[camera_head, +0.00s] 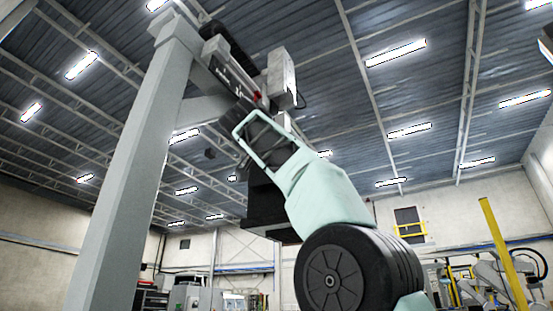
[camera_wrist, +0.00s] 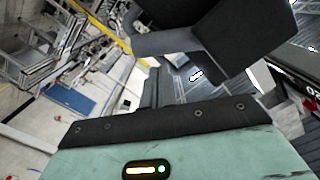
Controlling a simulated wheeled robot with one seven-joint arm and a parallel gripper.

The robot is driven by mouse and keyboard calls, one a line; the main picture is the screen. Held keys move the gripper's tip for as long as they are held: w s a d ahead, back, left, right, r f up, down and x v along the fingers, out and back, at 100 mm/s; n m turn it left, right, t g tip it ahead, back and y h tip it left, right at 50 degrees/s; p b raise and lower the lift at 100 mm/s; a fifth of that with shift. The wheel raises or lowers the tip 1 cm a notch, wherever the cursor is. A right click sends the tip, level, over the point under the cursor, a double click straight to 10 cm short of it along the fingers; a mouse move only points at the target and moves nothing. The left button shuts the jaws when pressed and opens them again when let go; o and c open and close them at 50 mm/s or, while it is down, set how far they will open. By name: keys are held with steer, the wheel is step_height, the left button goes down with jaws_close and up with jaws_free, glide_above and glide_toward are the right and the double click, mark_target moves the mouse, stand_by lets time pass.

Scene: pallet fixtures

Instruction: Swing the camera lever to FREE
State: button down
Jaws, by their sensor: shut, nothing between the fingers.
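In the head view, a grey camera fixture (camera_head: 280,78) hangs from an overhead bracket at the top of a post. A small red part (camera_head: 257,96) shows on it, just above the end of my mint-green arm; I cannot tell whether it is the lever. A red patch also shows at the right edge of the wrist view (camera_wrist: 311,106). My gripper (camera_wrist: 165,88) is shut and empty in the wrist view, below a large dark block (camera_wrist: 195,40). Its fingertips are hidden in the head view. No FREE marking is readable, and the lever's position cannot be told.
A thick grey post (camera_head: 135,170) stands left of my arm and joins the overhead bracket. A dark box (camera_head: 265,200) hangs behind my wrist. A yellow post (camera_head: 503,255) and machines stand far right. Open air lies right of the fixture.

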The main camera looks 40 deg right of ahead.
steer(key=shift+w+f+b, duration=0.1)
steer(key=shift+f+b, duration=0.25)
steer(key=shift+f, duration=0.15)
stand_by(0.3)
